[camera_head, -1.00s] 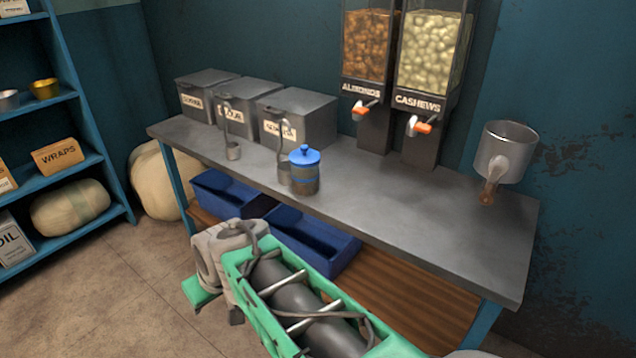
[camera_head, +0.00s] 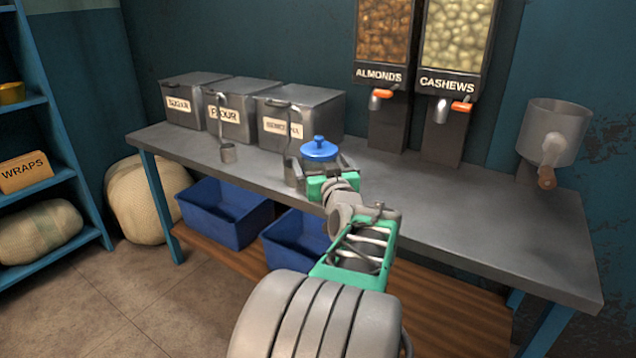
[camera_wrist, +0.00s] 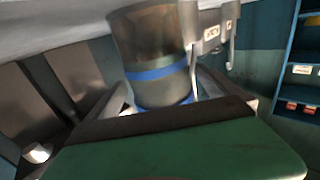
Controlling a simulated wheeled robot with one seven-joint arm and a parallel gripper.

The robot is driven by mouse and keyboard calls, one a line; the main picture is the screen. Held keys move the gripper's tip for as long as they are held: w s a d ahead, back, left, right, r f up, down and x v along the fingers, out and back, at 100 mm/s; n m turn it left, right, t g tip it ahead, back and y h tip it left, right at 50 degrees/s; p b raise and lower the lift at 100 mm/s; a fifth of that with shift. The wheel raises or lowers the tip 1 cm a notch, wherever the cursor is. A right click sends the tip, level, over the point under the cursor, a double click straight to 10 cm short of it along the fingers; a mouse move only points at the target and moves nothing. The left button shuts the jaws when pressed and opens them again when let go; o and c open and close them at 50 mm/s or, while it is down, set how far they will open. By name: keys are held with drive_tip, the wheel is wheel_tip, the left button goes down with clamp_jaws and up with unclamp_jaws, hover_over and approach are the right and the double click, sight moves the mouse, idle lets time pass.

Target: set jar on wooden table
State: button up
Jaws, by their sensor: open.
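The jar (camera_head: 320,151), with a blue lid, stands upright on the grey metal counter (camera_head: 450,215). My gripper (camera_head: 322,166) is open, with its fingers on either side of the jar. In the wrist view the jar (camera_wrist: 150,48) shows a blue band and sits between the two fingers; the view is turned over, and the palm hides its lid end. I cannot tell whether the fingers touch it. No separate wooden table shows; the only wooden surface is the brown slatted shelf (camera_head: 440,312) under the counter.
Almond (camera_head: 383,50) and cashew (camera_head: 456,50) dispensers are behind, a metal grinder (camera_head: 553,130) at right. Blue bins (camera_head: 225,215) sit below. The counter's right part is clear.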

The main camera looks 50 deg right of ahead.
drive_tip(key=shift+x, duration=1)
drive_tip(key=shift+r, duration=0.1)
drive_tip(key=c, duration=1.9)
